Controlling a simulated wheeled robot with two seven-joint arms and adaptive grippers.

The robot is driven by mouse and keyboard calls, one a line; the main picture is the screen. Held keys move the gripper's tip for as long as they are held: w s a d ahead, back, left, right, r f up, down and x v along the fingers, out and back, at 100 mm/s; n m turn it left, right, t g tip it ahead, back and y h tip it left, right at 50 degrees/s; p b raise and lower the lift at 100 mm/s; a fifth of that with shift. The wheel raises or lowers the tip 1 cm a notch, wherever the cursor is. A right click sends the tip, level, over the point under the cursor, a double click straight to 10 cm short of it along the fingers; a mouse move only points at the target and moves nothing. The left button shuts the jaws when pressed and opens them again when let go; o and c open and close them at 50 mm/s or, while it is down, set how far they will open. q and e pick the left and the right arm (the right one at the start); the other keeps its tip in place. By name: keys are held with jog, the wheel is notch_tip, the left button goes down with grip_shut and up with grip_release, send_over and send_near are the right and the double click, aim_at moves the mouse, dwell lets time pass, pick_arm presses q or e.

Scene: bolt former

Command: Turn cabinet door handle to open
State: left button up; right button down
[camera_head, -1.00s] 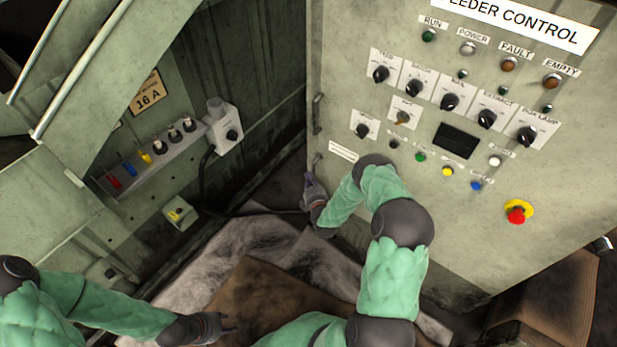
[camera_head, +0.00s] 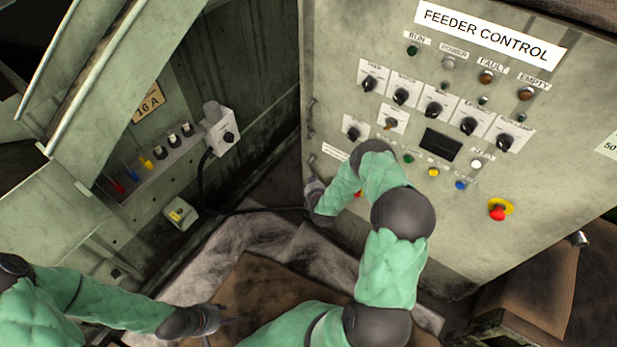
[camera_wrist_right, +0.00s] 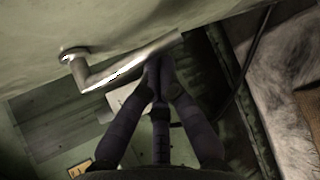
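The cabinet door (camera_head: 400,35) is the large grey-green panel headed "FEEDER CONTROL"; it looks closed. Its metal lever handle (camera_head: 312,161) is small at the door's lower left edge. In the right wrist view the bent handle (camera_wrist_right: 118,72) runs from a round pivot at left towards my fingertips. My right gripper (camera_head: 314,186) is just below the handle. In the wrist view its fingers (camera_wrist_right: 158,72) converge close to the lever's free end; whether they touch it is unclear. My left gripper (camera_head: 228,320) is low, away from the door, its opening too small to judge.
Knobs, lamps and a red emergency stop (camera_head: 498,212) cover the door. A socket box (camera_head: 220,130) with a dark cable stands left. A brown box (camera_head: 540,290) lies at lower right.

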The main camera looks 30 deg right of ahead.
jog(key=shift+s+d+r+g+p, duration=0.15)
jog(key=shift+s+d+r+p, duration=0.1)
jog(key=shift+s+r+p, duration=0.2)
jog(key=shift+s+d+r+g+p, duration=0.2)
jog(key=shift+s+r+p, duration=0.1)
jog(key=shift+s+r, duration=0.15)
jog(key=shift+s+d+r+p, duration=0.1)
jog(key=shift+s+r+p, duration=0.2)
jog(key=shift+r, duration=0.35)
jog(key=shift+s+d+r+p, duration=0.1)
jog(key=shift+s+r+p, duration=0.15)
jog(key=shift+r, duration=0.35)
jog(key=shift+s+d+r+p, duration=0.1)
jog(key=shift+s+r+p, duration=0.2)
jog(key=shift+r, duration=0.35)
jog(key=shift+w+r, duration=0.2)
jog(key=shift+r, duration=0.05)
